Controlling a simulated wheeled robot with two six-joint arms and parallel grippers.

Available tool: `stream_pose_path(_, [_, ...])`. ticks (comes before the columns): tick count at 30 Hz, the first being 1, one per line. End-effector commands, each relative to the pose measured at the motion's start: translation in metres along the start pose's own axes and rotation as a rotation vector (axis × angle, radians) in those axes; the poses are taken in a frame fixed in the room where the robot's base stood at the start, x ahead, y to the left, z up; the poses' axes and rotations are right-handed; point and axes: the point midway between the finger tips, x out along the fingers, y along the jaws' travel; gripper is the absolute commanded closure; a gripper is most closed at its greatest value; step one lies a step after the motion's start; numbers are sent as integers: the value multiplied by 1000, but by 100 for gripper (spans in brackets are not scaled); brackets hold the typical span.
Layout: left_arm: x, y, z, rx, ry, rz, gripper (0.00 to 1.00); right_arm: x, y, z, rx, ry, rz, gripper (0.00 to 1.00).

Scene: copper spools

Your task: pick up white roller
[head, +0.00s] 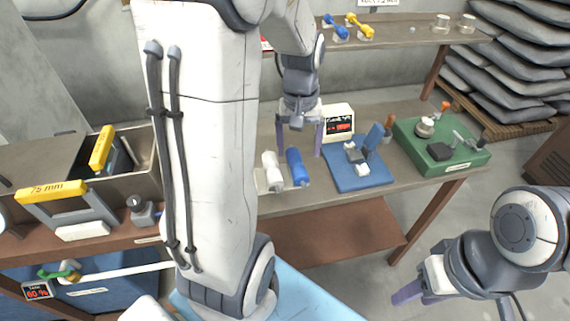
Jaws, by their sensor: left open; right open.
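The white roller (272,172) lies on the workbench in the middle of the head view, beside the blue roller (297,167). The two sit close together, and my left arm covers the area to their left. My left gripper (299,145) is open, with its fingers pointing down just behind the rollers and spread apart. It holds nothing. Whether its fingertips touch the bench cannot be told. My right gripper (418,296) is open and empty at the lower right, over the floor and away from the bench.
A white box with a display (339,121) stands behind the rollers. A blue fixture (358,176) and a green fixture (443,152) stand to the right. A metal bin (140,151) and yellow-handled holders (52,192) are at the left. A shelf (395,38) runs behind.

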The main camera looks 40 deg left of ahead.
Motion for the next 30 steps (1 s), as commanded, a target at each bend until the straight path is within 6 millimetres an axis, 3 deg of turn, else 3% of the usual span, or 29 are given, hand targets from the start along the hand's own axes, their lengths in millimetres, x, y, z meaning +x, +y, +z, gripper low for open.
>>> stream_pose_path(1, [11, -20, -14, -82, -3, -5, 12, 8, 1, 0, 0, 0, 0, 53])
stream_pose_path(3, [17, -40, -26, -162, -3, -10, 12, 11, 1, 0, 0, 0, 0, 53])
stream_pose_path(7, [24, -60, -36, -240, -4, -14, 12, 13, 1, 1, 0, 0, 0, 53])
stream_pose_path(30, [117, -68, -48, -249, -8, -15, 12, 4, 0, 0, 0, 0, 0, 53])
